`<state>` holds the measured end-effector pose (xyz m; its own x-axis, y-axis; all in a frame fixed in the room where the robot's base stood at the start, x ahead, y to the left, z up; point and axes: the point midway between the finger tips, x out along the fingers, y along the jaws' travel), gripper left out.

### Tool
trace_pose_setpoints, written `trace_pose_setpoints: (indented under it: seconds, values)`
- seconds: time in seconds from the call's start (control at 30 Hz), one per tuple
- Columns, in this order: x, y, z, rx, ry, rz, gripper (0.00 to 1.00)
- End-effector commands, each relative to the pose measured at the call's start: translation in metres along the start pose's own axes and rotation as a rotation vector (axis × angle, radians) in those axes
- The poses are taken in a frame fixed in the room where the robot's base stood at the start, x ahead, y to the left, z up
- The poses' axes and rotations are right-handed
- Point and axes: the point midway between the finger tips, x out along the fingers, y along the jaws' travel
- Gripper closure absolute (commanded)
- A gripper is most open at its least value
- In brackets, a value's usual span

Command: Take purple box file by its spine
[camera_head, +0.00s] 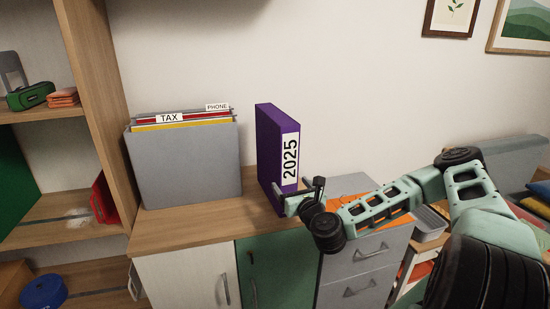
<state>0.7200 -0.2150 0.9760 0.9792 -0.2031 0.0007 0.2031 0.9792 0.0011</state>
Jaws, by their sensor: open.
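The purple box file (268,143) stands upright on the wooden cabinet top, with a white label reading "2025" on its spine. My gripper (298,190) is open at the lower part of the spine, just below the label. One finger shows at the left and one at the right of the spine's lower end. I cannot tell whether the fingers touch the file. My arm reaches in from the right and hides the file's bottom right corner.
A grey file holder (187,165) with folders labelled TAX and PHONE stands left of the file, with a gap between. A wooden shelf unit (98,110) stands at the left. The cabinet top (190,218) is bare in front. A grey drawer unit (358,268) is below my gripper.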

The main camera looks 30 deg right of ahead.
Motion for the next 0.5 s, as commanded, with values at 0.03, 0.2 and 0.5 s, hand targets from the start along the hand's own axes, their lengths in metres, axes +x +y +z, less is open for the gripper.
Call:
trace_pose_setpoints:
  seconds: [0.03,0.2,0.5]
  values:
    - [0.007,0.001,0.002,-0.002,0.0,0.001,0.2]
    - [0.018,0.0,0.001,0.0,0.001,0.0,0.2]
    - [0.056,0.003,0.0,-0.003,0.0,0.0,0.2]
